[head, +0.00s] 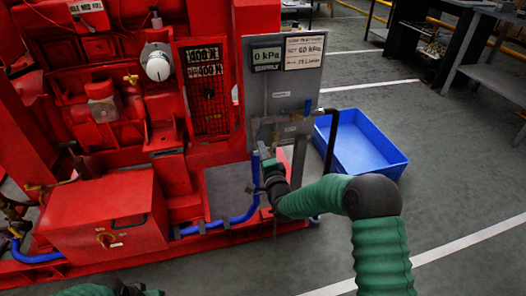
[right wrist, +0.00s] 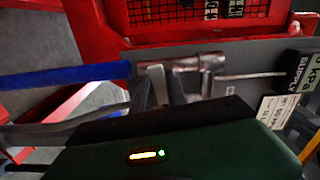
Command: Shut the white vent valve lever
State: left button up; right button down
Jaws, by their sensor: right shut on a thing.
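My right gripper (head: 268,166) reaches to the valve fitting at the lower left of the grey gauge panel (head: 284,92). In the right wrist view its dark fingers (right wrist: 158,90) are closed around a pale, flat piece (right wrist: 155,74), which looks like the white vent valve lever. The piece stands beside a metal pipe fitting (right wrist: 192,64) at the end of a blue hose (right wrist: 65,75). In the head view my gripper hides the lever. My left gripper (head: 132,290) shows only partly at the bottom edge, so its jaws cannot be made out.
The red pumpset (head: 110,210) fills the left side. A blue bin (head: 372,152) lies on the floor behind my right arm, and a black bent pipe (head: 333,135) stands between. A workbench (head: 440,45) is at the back right. The floor at right is clear.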

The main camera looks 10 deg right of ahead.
jog(key=shift+d+m, duration=0.1)
jog(key=shift+m, duration=0.4)
jog(key=shift+s, duration=0.1)
jog(key=c, duration=1.3)
grip_release()
jog(key=shift+c, duration=0.2)
jog(key=shift+r, duration=0.15)
jog(key=shift+p, duration=0.3)
jog(key=s+p, duration=0.1)
jog(key=s, duration=0.4)
jog(key=s+p, duration=0.2)
jog(key=s, duration=0.4)
jog(key=s+p, duration=0.2)
jog(key=s, duration=0.3)
jog(key=shift+s+d, duration=0.35)
jog(key=shift+s, duration=0.05)
